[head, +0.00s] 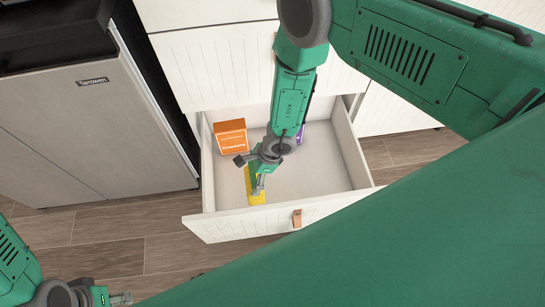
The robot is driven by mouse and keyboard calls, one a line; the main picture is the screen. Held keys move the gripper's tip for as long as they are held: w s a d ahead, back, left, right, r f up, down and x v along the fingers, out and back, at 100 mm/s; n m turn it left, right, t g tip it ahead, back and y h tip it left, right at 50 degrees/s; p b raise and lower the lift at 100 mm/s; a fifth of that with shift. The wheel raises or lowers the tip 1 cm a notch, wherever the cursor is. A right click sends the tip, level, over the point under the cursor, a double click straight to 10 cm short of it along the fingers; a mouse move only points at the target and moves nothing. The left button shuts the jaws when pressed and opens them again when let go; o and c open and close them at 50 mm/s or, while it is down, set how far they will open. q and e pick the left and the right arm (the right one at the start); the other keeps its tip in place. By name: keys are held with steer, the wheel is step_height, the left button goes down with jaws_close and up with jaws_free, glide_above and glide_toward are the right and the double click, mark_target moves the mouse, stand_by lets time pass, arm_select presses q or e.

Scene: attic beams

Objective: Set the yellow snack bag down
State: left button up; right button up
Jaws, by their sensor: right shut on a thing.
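The yellow snack bag (258,199) is inside the open white drawer (325,176), near its front left. My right gripper (259,184) reaches down into the drawer and is shut on the bag. The gripper and wrist cover part of the bag, and I cannot tell whether its underside touches the drawer floor. My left gripper (121,298) is at the bottom left edge, outside the drawer and empty. Its fingers are too small to tell whether they are open or shut.
An orange box (231,136) stands at the drawer's back left. A purple thing (300,133) is mostly hidden behind my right arm. The drawer's right half is bare. A grey appliance (95,130) stands to the left, and wooden floor (110,240) lies in front.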

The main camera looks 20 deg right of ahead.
step_height(320, 180, down, 5)
steer(key=shift+d+f+b, duration=0.1)
steer(key=shift+f+b, duration=0.05)
steer(key=shift+b, duration=1)
step_height(320, 180, down, 4)
steer(key=b, duration=0.2)
steer(key=shift+f+b, duration=0.1)
steer(key=shift+b, duration=0.2)
steer(key=o, duration=1.4)
steer(key=shift+p+v, duration=3.15)
steer(key=shift+v, duration=2.95)
